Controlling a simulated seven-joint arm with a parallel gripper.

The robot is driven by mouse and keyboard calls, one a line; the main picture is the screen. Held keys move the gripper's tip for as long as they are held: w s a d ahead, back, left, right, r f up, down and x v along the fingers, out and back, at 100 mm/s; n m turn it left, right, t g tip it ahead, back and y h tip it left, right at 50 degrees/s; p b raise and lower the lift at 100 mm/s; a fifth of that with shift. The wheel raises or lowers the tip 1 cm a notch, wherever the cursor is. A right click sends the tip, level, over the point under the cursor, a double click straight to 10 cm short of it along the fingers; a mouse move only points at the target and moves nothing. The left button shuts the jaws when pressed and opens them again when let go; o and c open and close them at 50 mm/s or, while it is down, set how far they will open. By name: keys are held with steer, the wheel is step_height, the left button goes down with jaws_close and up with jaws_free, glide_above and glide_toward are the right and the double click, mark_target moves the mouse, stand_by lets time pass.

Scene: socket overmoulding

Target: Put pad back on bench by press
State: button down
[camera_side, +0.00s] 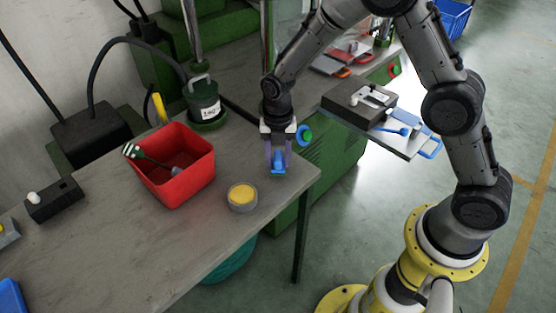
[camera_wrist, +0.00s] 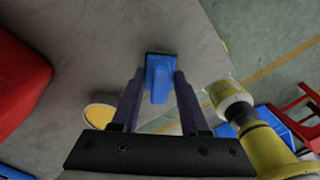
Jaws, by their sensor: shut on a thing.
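The pad (camera_side: 279,161) has a blue handle. In the wrist view the pad (camera_wrist: 160,70) shows a thin dark green edge at its far end. My gripper (camera_side: 278,166) points down over the right end of the grey bench (camera_side: 215,237), near its corner. In the wrist view my gripper (camera_wrist: 160,80) has its two dark fingers on either side of the blue handle, shut on it. The pad is at or just above the bench top; I cannot tell whether it touches. Part of the green press (camera_side: 238,42) stands at the back of the bench.
A red bin (camera_side: 172,183) holding a brush-like tool stands left of my gripper. A round tin with a yellow top (camera_side: 242,197) sits between them near the front edge. A green pot (camera_side: 204,103) stands behind. A side shelf (camera_side: 402,146) carries a dark block and blue-handled tools.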

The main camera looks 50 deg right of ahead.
steer(key=shift+f, duration=0.65)
steer(key=shift+f, duration=0.1)
steer(key=shift+c, duration=2.1)
jaws_free()
